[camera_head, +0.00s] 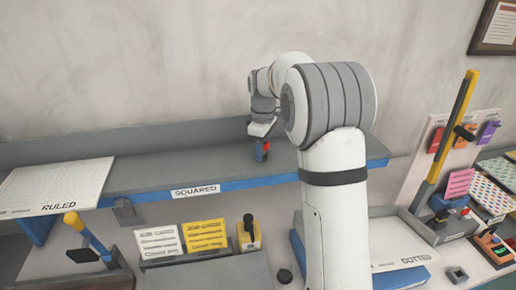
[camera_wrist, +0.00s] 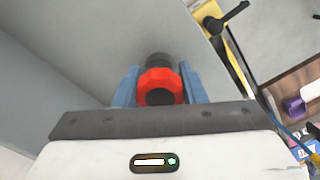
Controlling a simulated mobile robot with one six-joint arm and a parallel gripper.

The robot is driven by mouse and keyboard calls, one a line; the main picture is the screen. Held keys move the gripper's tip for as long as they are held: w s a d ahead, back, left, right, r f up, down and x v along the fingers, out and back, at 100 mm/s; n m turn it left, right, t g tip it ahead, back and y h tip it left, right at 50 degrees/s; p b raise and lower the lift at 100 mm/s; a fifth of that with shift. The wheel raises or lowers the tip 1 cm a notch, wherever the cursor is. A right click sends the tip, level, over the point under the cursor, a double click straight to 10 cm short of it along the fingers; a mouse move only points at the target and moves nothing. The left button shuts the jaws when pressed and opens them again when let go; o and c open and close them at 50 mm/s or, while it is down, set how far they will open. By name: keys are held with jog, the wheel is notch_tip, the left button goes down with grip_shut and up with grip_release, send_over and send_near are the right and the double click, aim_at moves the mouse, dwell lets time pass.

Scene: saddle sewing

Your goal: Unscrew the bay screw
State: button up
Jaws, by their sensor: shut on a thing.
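A red, many-sided knob (camera_wrist: 174,76) with a dark round centre and a dark end beyond it sits between the blue fingers of my gripper (camera_wrist: 159,86) in the wrist view. My gripper (camera_head: 262,152) is shut on this knob. In the head view it points down at the grey shelf marked SQUARED (camera_head: 160,172), and a bit of the red knob (camera_head: 266,147) shows beside the fingers. I cannot tell whether this knob is the bay screw, or whether its lower end touches the shelf.
A board marked RULED (camera_head: 60,185) lies at the shelf's left end. Below are paper cards (camera_head: 204,235), a yellow block with a black knob (camera_head: 249,236) and a yellow-handled tool (camera_head: 90,235). A yellow-black post (camera_head: 445,140) stands at right.

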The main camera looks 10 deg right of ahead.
jog(key=o, duration=1)
jog(key=shift+o, duration=0.2)
jog(key=shift+r+p, duration=0.4)
jog(key=shift+r, duration=2.1)
